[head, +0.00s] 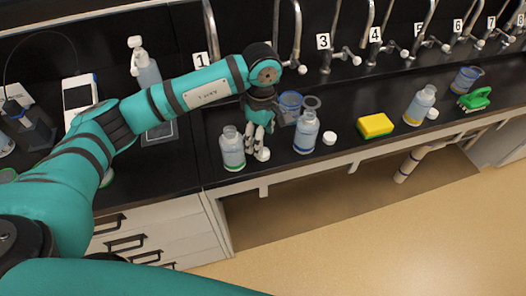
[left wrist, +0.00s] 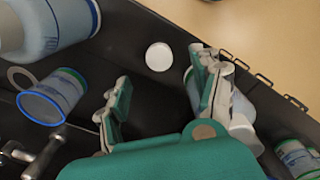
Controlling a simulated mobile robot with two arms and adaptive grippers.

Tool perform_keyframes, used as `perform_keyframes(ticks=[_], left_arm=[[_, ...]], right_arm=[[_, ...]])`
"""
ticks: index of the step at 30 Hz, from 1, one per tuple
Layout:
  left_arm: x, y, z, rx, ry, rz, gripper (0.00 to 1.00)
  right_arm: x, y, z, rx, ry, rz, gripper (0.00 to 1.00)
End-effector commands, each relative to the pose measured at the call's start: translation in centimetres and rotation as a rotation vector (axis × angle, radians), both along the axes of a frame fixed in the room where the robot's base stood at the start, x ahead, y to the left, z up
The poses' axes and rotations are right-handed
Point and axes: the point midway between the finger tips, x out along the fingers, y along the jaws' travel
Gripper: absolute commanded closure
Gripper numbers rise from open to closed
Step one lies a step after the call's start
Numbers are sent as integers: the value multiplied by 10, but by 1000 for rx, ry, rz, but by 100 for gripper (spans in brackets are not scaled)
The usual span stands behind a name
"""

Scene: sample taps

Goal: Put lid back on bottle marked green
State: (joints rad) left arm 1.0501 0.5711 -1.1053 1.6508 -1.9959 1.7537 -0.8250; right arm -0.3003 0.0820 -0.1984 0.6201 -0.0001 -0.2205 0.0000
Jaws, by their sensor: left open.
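The green-marked bottle (head: 233,150) stands upright and uncapped near the counter's front edge in the head view. A white lid (head: 262,154) lies on the black counter just right of it; it also shows in the left wrist view (left wrist: 158,56), in front of and between the fingertips. My left gripper (head: 258,140) points down between this bottle and the blue-marked bottle. In the left wrist view its fingers (left wrist: 162,98) are spread and empty. A pale shape behind the right-hand finger there seems to be the green-marked bottle, partly hidden. My right gripper is out of view.
The blue-marked bottle (head: 306,133) stands close right of the gripper, with a lid (head: 329,138) beside it. A blue-rimmed beaker (head: 290,104) is behind. Farther right are a yellow sponge (head: 375,125), a yellow-marked bottle (head: 419,105) and a green brush (head: 475,98). Taps line the back.

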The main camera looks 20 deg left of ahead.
Motion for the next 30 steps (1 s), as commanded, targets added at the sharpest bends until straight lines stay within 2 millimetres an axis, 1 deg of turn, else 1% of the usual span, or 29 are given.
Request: perform_keyframes(ticks=[2,4,9,13,17,25,26,30], left_arm=[[0,0,-1,0,1,0,34],[-1,-1,-5,1,4,1,34],[-3,-4,-30,0,7,0,34],[-1,-3,-47,0,3,1,34],[0,-3,-52,0,0,0,34],[0,-3,-52,0,0,0,34],[0,-3,-52,0,0,0,37],[0,-3,-52,0,0,0,55]], right_arm=[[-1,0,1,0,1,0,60],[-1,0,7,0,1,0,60],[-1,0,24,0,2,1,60],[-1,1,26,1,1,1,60],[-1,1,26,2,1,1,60],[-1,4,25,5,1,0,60],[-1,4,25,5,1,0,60],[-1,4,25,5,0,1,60]])
